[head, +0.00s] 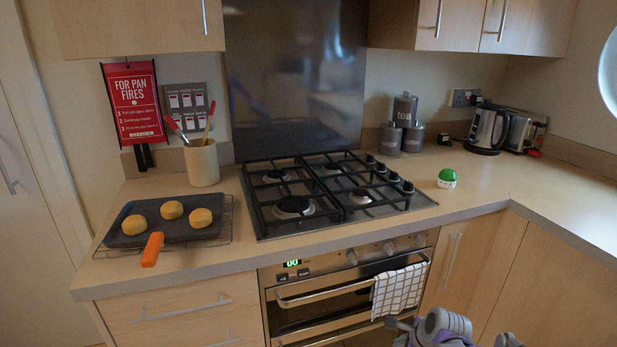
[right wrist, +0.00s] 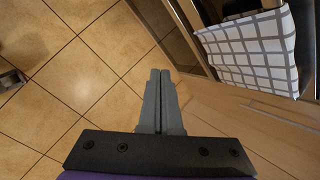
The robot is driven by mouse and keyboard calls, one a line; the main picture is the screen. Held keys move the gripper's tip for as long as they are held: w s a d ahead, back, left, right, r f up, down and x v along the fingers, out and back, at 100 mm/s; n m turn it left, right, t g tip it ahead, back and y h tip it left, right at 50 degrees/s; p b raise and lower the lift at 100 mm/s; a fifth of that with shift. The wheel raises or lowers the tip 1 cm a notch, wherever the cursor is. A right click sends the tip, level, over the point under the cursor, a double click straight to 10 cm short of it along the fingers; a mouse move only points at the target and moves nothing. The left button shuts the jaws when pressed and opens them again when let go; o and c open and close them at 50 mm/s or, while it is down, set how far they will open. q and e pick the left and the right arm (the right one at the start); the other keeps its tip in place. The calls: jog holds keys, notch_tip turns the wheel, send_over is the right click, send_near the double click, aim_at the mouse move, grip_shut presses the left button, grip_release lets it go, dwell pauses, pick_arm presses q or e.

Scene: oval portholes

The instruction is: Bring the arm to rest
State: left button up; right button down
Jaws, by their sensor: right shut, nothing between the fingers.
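My right arm (head: 442,328) shows at the bottom edge of the head view, in front of the oven and low cupboards. In the right wrist view my right gripper (right wrist: 160,75) points down over the tiled floor. Its two grey fingers are together with nothing between them. It is apart from the oven front and the cupboard doors. My left gripper is in neither view.
A checked towel (head: 399,290) hangs on the oven handle near my right arm; it also shows in the right wrist view (right wrist: 250,50). The counter holds a hob (head: 335,190), a tray of buns (head: 150,232) and a kettle (head: 487,128). The tiled floor (right wrist: 80,80) is mostly clear.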

jog(key=s+a+n+g+h, duration=0.1)
jog(key=s+a+n, duration=0.2)
jog(key=s+n, duration=1.1)
jog(key=s+a+n+h, duration=0.1)
jog(key=s+a+n, duration=0.2)
jog(key=s+n, duration=1)
pick_arm(q)
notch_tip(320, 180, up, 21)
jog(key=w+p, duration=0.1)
jog(key=p, duration=1.7)
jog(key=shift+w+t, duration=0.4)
pick_arm(e)
notch_tip(320, 180, up, 21)
jog(key=s+m, duration=0.1)
jog(key=m, duration=0.3)
jog(key=shift+s+r+t, duration=0.2)
jog(key=shift+s+t, duration=0.1)
jog(key=shift+s, duration=0.1)
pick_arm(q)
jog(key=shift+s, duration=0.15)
pick_arm(e)
jog(key=shift+s+d, duration=0.1)
jog(key=shift+s, duration=0.05)
